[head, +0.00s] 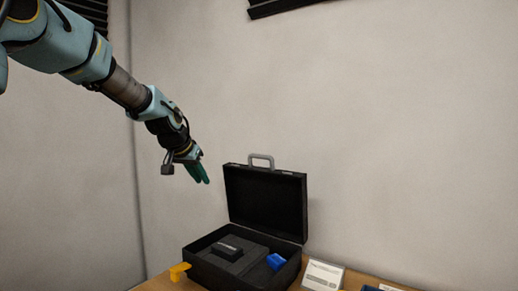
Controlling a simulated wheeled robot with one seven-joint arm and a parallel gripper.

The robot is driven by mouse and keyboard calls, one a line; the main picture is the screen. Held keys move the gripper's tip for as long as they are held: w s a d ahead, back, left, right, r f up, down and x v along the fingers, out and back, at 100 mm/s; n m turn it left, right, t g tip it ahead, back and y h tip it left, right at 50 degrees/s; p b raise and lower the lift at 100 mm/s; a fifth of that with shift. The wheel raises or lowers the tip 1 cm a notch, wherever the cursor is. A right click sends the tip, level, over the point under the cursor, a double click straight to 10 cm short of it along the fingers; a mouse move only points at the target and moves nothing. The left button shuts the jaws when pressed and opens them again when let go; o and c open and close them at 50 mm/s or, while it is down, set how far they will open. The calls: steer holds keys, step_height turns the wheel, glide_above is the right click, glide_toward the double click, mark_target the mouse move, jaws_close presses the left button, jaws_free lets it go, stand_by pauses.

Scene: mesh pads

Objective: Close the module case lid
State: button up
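The black module case (197,269) stands on the table with its lid (266,204) standing up open, a grey handle (261,159) at the lid's top edge. Inside the case lie a dark module block (228,249) on a grey insert and a blue piece (276,261). My gripper (204,181), with green fingers, hangs in the air to the left of the lid and above the case, apart from both. The fingers are small and overlap from this angle, so I cannot tell whether they are apart. Nothing shows held in them.
The wooden table (155,284) shows only at the bottom. A yellow piece (179,271) is at the case's left front side. A white card (323,275) stands right of the case, with other items cut off farther right. Pale walls (400,130) rise behind; the air around the lid is free.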

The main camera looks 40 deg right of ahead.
steer(key=s+d+r+m+h, duration=0.1)
steer(key=d+r, duration=0.3)
steer(key=d, duration=0.1)
steer(key=s+d+r+m+h, duration=0.1)
steer(key=s+d+r, duration=0.1)
steer(key=d+r, duration=0.2)
steer(key=s+d+r+m+g+h, duration=0.1)
steer(key=d+r+h, duration=0.1)
steer(key=d+r, duration=0.3)
steer(key=shift+s+d+p, duration=0.15)
steer(key=shift+d+p, duration=0.25)
steer(key=shift+d, duration=0.65)
jaws_close()
steer(key=p+x, duration=0.1)
steer(key=x, duration=0.2)
steer(key=p+x, duration=0.2)
steer(key=f+p+x, duration=0.1)
steer(key=p+x, duration=0.1)
steer(key=x, duration=0.1)
steer(key=shift+a+f, duration=0.1)
steer(key=shift+f, duration=0.05)
steer(key=shift+s+a+f+p, duration=0.15)
steer(key=shift+a+f+p, duration=0.1)
steer(key=shift+a, duration=0.25)
steer(key=shift+s+a+f+p, duration=0.15)
steer(key=shift+a+f, duration=0.1)
steer(key=shift+a, duration=0.25)
